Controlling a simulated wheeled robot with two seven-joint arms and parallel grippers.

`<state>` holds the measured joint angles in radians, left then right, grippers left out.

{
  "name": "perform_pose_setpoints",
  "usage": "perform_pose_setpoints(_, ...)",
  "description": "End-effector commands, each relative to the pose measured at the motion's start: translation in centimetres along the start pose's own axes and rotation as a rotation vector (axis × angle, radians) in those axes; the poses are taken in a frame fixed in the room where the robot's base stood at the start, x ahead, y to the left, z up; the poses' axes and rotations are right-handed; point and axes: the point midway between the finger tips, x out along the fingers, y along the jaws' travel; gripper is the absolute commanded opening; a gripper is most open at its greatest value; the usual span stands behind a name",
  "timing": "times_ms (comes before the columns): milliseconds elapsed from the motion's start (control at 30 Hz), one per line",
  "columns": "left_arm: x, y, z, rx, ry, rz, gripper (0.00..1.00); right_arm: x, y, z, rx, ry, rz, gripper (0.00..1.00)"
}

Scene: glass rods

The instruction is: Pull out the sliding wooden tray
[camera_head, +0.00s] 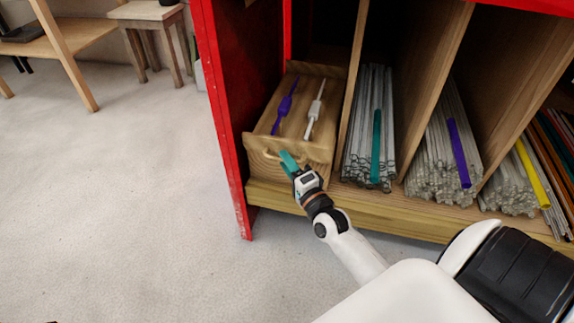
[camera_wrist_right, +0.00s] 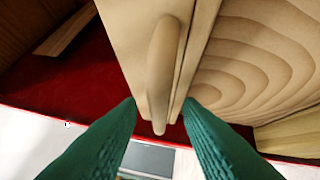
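The wooden tray (camera_head: 290,147) sits in the leftmost compartment of a red-sided cabinet, its front near the shelf's front edge. A purple tool (camera_head: 284,107) and a white tool (camera_head: 314,112) lie in it. A wooden handle (camera_head: 264,154) is on its front; in the right wrist view the handle (camera_wrist_right: 164,70) runs between my green fingers. My right gripper (camera_head: 289,160) is at the handle, one finger on each side of it, with small gaps seeming to show, so it looks open. Parts of the handle are hidden by the gripper in the head view. My left gripper is not in view.
Bundles of glass rods (camera_head: 368,140) fill the compartments to the right, behind wooden dividers (camera_head: 437,70). The red side panel (camera_head: 222,110) stands close to the tray's left. The floor (camera_head: 130,200) in front and left is clear. A wooden stool (camera_head: 150,20) stands farther back.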

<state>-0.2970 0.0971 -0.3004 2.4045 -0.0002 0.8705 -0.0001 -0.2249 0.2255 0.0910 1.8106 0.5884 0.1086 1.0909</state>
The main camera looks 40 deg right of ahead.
Motion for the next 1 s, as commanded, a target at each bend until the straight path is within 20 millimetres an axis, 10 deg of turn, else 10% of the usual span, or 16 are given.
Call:
perform_pose_setpoints(333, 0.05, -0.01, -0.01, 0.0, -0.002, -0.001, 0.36, 0.37, 0.0, 0.0, 0.0, 0.0, -0.001, 0.31)
perform_pose_setpoints(533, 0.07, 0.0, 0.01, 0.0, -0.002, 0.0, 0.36, 0.35, 0.0, -0.01, 0.0, 0.0, -0.001, 0.0)
perform_pose_setpoints(1000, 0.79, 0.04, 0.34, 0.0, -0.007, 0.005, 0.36, -0.56, 0.36, -0.91, 0.003, 0.001, -0.005, 0.0)
